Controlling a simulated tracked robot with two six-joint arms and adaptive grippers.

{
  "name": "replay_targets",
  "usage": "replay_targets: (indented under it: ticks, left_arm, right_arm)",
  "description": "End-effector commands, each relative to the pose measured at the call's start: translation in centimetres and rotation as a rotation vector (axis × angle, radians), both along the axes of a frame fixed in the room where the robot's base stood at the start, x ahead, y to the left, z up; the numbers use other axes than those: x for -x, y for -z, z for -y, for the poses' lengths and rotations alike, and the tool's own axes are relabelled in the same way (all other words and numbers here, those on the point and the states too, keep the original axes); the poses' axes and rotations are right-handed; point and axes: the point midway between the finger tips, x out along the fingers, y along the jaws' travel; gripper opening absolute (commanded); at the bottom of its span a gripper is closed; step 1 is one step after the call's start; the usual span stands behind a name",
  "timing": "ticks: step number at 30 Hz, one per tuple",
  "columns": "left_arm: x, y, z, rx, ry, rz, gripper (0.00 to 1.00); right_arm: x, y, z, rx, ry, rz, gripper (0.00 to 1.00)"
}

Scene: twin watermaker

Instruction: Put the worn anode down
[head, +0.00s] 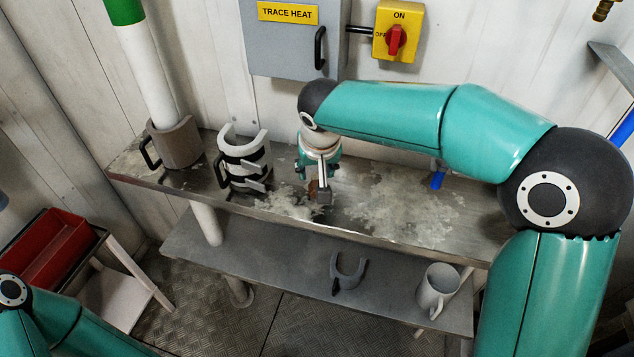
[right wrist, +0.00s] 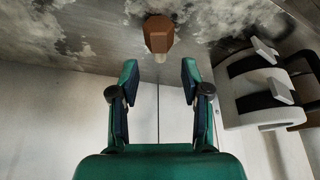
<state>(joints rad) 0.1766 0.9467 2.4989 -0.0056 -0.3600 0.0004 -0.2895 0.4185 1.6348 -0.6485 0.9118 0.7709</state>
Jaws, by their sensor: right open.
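The worn anode (right wrist: 159,35) shows in the right wrist view as a brown hexagonal head with a short pale stub. It is by the stained steel shelf (head: 385,205), beyond my fingertips and centred between them. In the head view only a small brown patch of it (head: 313,188) shows beside my right gripper (head: 318,172). My right gripper is open, and in the right wrist view (right wrist: 160,76) nothing is between its fingers. The anode looks apart from the fingers. Its contact with the shelf cannot be told clearly. My left gripper is out of view.
A black-and-white clamp-like holder (head: 243,160) stands left of my right gripper; a brown handled cup (head: 173,143) is farther left. A grey fork-shaped piece (head: 348,272) and a mug (head: 437,290) are on the lower shelf. The upper shelf's right part is mostly clear.

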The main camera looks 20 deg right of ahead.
Motion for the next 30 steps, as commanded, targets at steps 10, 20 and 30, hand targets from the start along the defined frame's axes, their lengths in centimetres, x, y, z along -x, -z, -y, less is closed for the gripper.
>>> replay_targets:
  ticks: [10, 20, 30]
  left_arm:
    - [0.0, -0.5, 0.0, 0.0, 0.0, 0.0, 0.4]
    - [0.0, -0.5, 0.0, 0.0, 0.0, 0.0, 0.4]
    - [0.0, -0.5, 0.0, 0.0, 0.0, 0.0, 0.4]
  right_arm:
    - [-2.0, 3.3, 0.4, 0.0, -0.001, -0.005, 0.47]
    - [-2.6, 4.7, 0.5, -0.001, -0.001, -0.001, 0.47]
    - [-2.6, 4.7, 0.5, -0.001, -0.001, -0.001, 0.04]
